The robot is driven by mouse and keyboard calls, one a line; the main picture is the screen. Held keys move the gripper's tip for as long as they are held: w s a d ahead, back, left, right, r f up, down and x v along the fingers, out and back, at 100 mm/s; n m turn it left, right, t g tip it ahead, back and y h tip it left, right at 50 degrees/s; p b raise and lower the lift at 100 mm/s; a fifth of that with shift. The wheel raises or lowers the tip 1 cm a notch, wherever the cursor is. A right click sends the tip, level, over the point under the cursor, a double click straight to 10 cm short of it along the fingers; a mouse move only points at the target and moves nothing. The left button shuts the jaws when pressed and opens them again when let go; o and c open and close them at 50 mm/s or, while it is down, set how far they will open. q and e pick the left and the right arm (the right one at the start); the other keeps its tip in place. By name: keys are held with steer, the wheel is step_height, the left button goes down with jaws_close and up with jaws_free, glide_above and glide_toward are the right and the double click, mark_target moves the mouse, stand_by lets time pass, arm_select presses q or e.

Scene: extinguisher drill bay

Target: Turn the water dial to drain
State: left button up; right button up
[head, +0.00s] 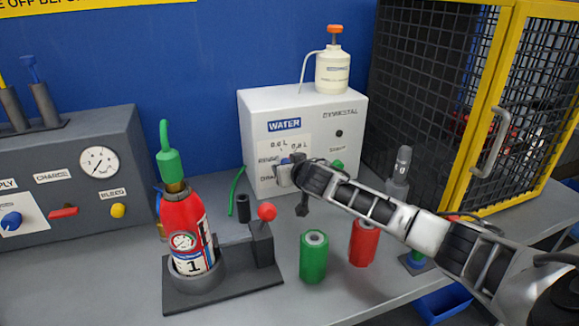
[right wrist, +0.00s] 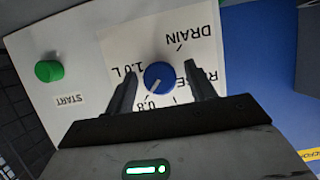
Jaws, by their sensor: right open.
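The white water box (head: 258,107) stands at the back of the bench, with a WATER label and a dial panel. In the right wrist view the round blue water dial (right wrist: 160,74) sits between my right gripper's fingers (right wrist: 160,92), which are apart on either side of it. A pale mark on the dial lies at its lower edge, toward the 0.8 label. The DRAIN label (right wrist: 188,35) is above the dial in that picture, printed upside down. In the head view my right gripper (head: 287,172) is at the panel and mostly hides the dial. My left gripper is not in view.
A green START button (right wrist: 48,71) is beside the dial panel. A red extinguisher (head: 184,222) stands in a dark holder. Green (head: 314,262) and red (head: 363,245) cylinders stand below my right arm. A yellow-framed mesh cage (head: 420,90) is at the right.

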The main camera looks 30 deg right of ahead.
steer(key=shift+w, duration=0.1)
steer(key=c, duration=1)
steer(key=shift+o, duration=0.2)
steer(key=shift+n, duration=0.3)
steer(key=shift+a+f+n+h, duration=0.1)
steer(key=shift+n+h, duration=0.8)
steer(key=shift+n, duration=0.2)
steer(key=shift+n+h+b, duration=0.3)
steer(key=shift+n+h, duration=0.4)
steer(key=shift+n, duration=0.3)
steer(key=o, duration=1)
steer(key=shift+c, duration=0.2)
